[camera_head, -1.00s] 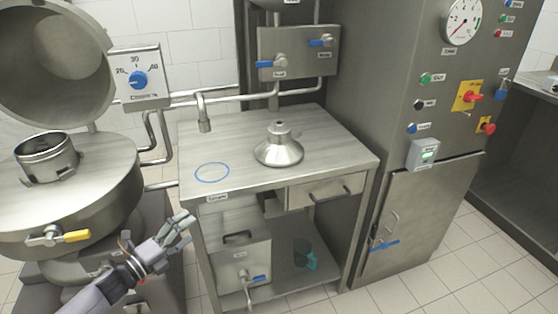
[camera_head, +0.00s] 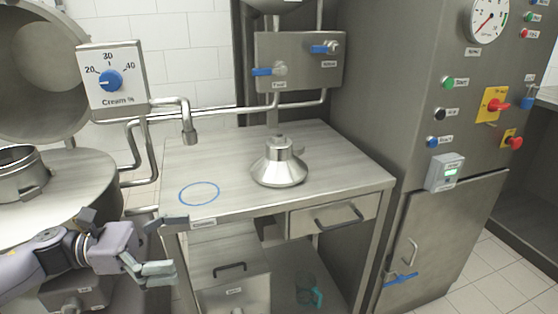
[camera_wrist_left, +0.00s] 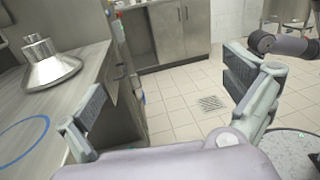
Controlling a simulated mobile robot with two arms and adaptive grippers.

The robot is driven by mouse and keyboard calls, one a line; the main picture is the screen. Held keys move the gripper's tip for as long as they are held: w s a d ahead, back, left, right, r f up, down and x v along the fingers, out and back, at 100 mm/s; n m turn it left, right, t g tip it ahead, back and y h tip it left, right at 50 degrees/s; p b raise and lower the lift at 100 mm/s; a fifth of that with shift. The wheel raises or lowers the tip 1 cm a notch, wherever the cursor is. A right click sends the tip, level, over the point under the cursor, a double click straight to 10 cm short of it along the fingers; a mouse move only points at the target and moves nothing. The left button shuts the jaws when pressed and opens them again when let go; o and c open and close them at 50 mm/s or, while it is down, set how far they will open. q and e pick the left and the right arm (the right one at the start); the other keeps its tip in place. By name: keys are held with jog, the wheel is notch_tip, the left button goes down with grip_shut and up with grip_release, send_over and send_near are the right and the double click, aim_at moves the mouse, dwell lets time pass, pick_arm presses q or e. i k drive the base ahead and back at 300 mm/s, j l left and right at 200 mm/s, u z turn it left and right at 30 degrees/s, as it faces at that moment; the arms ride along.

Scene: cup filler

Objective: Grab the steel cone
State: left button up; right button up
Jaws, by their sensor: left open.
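The steel cone (camera_head: 279,168) stands upright on the steel table (camera_head: 340,172), right of a blue circle marked on the top. It has a wide flared base and a narrow neck. In the left wrist view the cone (camera_wrist_left: 52,66) is at the upper left, outside the jaws. My left gripper (camera_head: 164,246) is in front of the table's front left corner, left of and nearer than the cone, apart from it. Its fingers are open and empty; in the left wrist view the open jaws (camera_wrist_left: 165,102) have the tiled floor between them. My right gripper is not in view.
The blue circle (camera_head: 199,193) is bare. A spout pipe (camera_head: 189,132) hangs over the table's back left. A valve panel (camera_head: 298,62) is behind the cone. A tall control cabinet (camera_head: 440,130) stands right. A teal-handled jug (camera_head: 308,290) is on the lower shelf.

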aim_at(278, 167)
jog(key=i, duration=1.05)
